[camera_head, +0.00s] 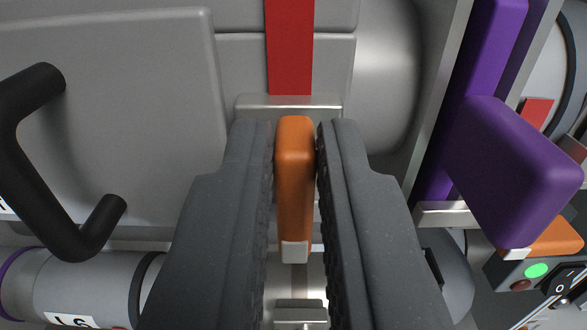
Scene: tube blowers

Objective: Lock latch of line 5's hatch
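My gripper (296,140) is in the middle of the view, its two dark ribbed fingers on either side of an orange latch handle (295,155). The handle fills the gap near the fingertips, so the gripper looks shut on it. The handle has a pale tip (295,252) at its lower end. A metal bracket (290,102) sits just above it, below a red strip (290,45). A small metal catch (300,308) shows below, between the fingers. The grey hatch (130,110) with a black bar handle (45,180) is at the left. My fingers hide the sides of the latch.
A purple block (515,170) on a purple bar stands close at the right. A control box (530,278) with a green light and a black switch is at the lower right. A grey tube (85,285) with a partly readable label lies at the lower left.

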